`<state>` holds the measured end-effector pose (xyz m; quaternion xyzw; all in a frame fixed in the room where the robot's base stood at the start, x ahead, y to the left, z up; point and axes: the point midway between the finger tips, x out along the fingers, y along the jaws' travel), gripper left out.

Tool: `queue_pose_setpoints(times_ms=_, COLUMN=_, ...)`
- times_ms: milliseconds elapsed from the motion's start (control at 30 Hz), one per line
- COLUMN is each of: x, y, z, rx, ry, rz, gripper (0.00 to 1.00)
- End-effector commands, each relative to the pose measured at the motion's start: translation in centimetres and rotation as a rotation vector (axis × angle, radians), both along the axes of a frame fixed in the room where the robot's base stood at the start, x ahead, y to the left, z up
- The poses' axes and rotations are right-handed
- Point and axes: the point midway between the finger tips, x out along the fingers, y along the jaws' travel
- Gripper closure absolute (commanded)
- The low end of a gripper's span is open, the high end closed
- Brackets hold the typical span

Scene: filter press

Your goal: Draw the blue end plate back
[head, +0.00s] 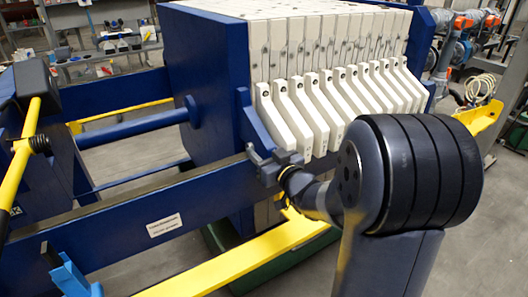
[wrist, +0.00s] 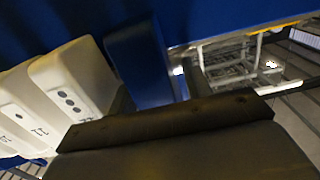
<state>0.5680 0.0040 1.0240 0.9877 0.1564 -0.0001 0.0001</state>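The blue end plate (head: 205,75) stands upright at the left end of the pack of white plates, with no clear gap between them in the head view. Its blue side handle (head: 259,132) slopes down toward my gripper (head: 275,165). In the wrist view the handle (wrist: 140,65) lies between the two dark fingers of my gripper (wrist: 160,90). The fingers are close on both sides of it. A thin light sliver shows by the right finger, and I cannot tell whether both fingers touch the handle. My wrist hides the lower end of the handle in the head view.
The white plates (head: 330,95) hang in a row right of the end plate, and some show at left in the wrist view (wrist: 75,80). A blue side rail (head: 110,235) runs below the handle. A blue rod (head: 135,128) lies behind the end plate, with open space around it. A yellow bar (head: 245,258) runs in front.

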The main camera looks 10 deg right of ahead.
Motion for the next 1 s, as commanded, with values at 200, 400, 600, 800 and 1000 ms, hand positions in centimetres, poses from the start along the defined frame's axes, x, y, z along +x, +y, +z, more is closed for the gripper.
queue_pose_setpoints(times_ms=200, x=0.0, y=0.0, z=0.0, rx=0.000, ry=0.000, rz=0.000, gripper=0.71)
queue_pose_setpoints(times_ms=400, x=0.0, y=0.0, z=0.0, rx=0.000, ry=0.000, rz=0.000, gripper=0.88)
queue_pose_setpoints(times_ms=600, x=0.0, y=0.0, z=0.0, rx=0.000, ry=0.000, rz=0.000, gripper=1.00)
queue_pose_setpoints(times_ms=800, x=-0.1, y=0.0, z=0.0, rx=0.000, ry=0.000, rz=0.000, gripper=1.00)
queue_pose_setpoints(times_ms=1000, x=-0.4, y=1.2, z=-0.2, rx=0.001, ry=-0.001, rz=0.004, gripper=1.00)
